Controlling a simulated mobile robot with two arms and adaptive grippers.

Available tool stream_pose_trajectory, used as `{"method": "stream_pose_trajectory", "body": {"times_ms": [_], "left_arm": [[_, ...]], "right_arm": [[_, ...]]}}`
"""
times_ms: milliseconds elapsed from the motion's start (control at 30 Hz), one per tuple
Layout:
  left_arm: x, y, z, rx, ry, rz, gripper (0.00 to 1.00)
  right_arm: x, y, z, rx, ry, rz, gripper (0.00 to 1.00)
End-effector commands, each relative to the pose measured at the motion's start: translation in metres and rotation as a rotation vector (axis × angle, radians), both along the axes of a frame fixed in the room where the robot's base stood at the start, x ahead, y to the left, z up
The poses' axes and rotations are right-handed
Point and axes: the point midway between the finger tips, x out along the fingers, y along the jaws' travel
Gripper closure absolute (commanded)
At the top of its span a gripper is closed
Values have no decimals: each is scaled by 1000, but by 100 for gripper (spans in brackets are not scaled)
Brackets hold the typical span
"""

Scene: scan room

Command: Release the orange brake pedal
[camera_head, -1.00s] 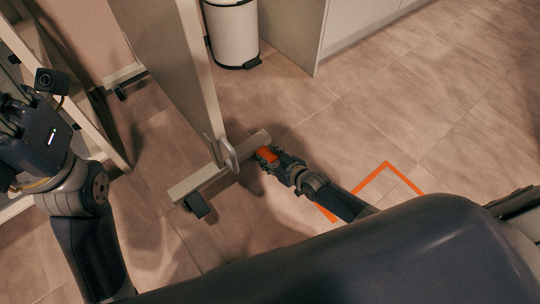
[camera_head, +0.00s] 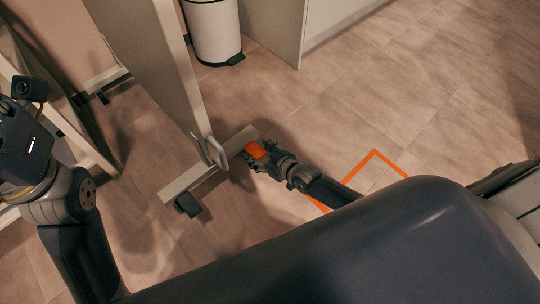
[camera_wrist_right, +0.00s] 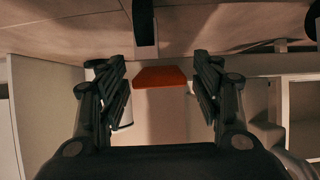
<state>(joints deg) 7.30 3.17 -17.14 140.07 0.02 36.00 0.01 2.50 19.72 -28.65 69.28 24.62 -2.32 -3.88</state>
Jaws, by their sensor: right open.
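My right gripper (camera_head: 252,153) is at the pedal, close to the floor. In the right wrist view its two fingers (camera_wrist_right: 159,72) are spread wide, with the pedal between them and a gap on each side. I cannot tell whether the gripper touches the pedal. My left arm is at the left edge of the head view, and its fingers are not clearly visible.
A tall panel (camera_head: 160,60) stands on the foot bar (camera_head: 195,177), with a metal handle (camera_head: 216,153) at its edge. A dark caster (camera_head: 188,205) is at the bar's other end. A white bin (camera_head: 213,32) stands behind. Orange tape (camera_head: 375,152) marks open floor to the right.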

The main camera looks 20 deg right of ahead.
Motion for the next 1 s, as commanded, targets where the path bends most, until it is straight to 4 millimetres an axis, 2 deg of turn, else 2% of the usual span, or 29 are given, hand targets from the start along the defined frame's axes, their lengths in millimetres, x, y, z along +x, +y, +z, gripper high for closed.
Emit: {"method": "stream_pose_trajectory", "body": {"times_ms": [667,1000], "left_arm": [[0,0,0,-1,1,-1,60],[0,0,0,-1,1,-1,60]], "right_arm": [[-80,-29,46,-2,0,1,40],[-94,-34,55,-1,0,0,40]]}}
